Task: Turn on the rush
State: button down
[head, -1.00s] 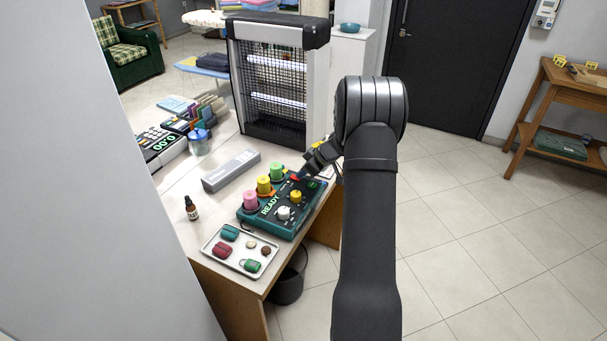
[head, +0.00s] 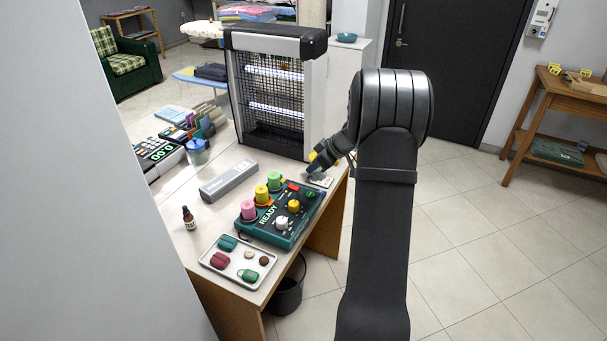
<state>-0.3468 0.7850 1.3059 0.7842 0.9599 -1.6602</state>
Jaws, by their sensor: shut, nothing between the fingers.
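A dark teal control box (head: 280,212) with a READY display lies on the table. Its top bears a pink cylinder (head: 248,209), a yellow cylinder (head: 262,194) and a green cylinder (head: 274,180) along the left side. On the right are a white knob (head: 281,223), a yellow knob (head: 294,206), a red switch (head: 293,186) and a green button (head: 310,194). I cannot read which control is the rush. My gripper (head: 314,166) is shut and empty, above the table beyond the box's far right corner, apart from the box.
A tray (head: 212,262) with small coloured pieces lies in front of the box. A grey bar (head: 229,181) lies to its left, with a brown dropper bottle (head: 189,218) nearer. A tall caged lamp unit (head: 232,100) stands behind. A bin (head: 287,297) is under the table.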

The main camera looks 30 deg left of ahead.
jog(key=d+r, duration=0.1)
jog(key=d, duration=0.1)
jog(key=d+r, duration=0.2)
jog(key=shift+d, duration=0.1)
dwell(0.3)
jog(key=a+f, duration=0.2)
jog(key=a, duration=0.1)
jog(key=a+f, duration=0.5)
jog(key=a, duration=0.1)
jog(key=shift+a+f, duration=0.15)
jog(key=shift+a, duration=0.05)
jog(key=v, duration=0.6)
jog(key=shift+d+r, duration=0.15)
jog(key=shift+r, duration=0.1)
